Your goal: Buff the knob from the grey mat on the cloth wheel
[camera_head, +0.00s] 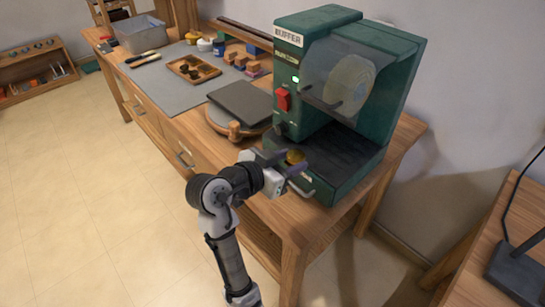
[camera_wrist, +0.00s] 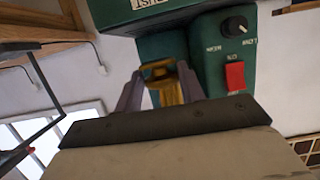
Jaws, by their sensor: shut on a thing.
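My gripper (camera_head: 291,164) is shut on a brass-yellow knob (camera_head: 295,156), in front of the green buffer machine's (camera_head: 327,196) lower base. In the wrist view the knob (camera_wrist: 166,88) sits between the two grey fingers, with the green housing (camera_wrist: 210,50) behind it. The pale cloth wheel (camera_head: 358,82) is inside the machine behind a clear guard (camera_head: 325,65), above and to the right of my gripper. A green light (camera_head: 295,79) glows above a red switch (camera_head: 283,99). Whether the wheel turns cannot be told. The grey mat (camera_head: 165,91) lies on the bench to the left.
A dark slab (camera_head: 240,99) on a round wooden stand is just left of the machine. A wooden tray (camera_head: 181,72), small jars (camera_head: 204,44), wooden blocks (camera_head: 253,67) and a grey bin (camera_head: 141,37) stand farther back. Floor left of the bench is clear.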

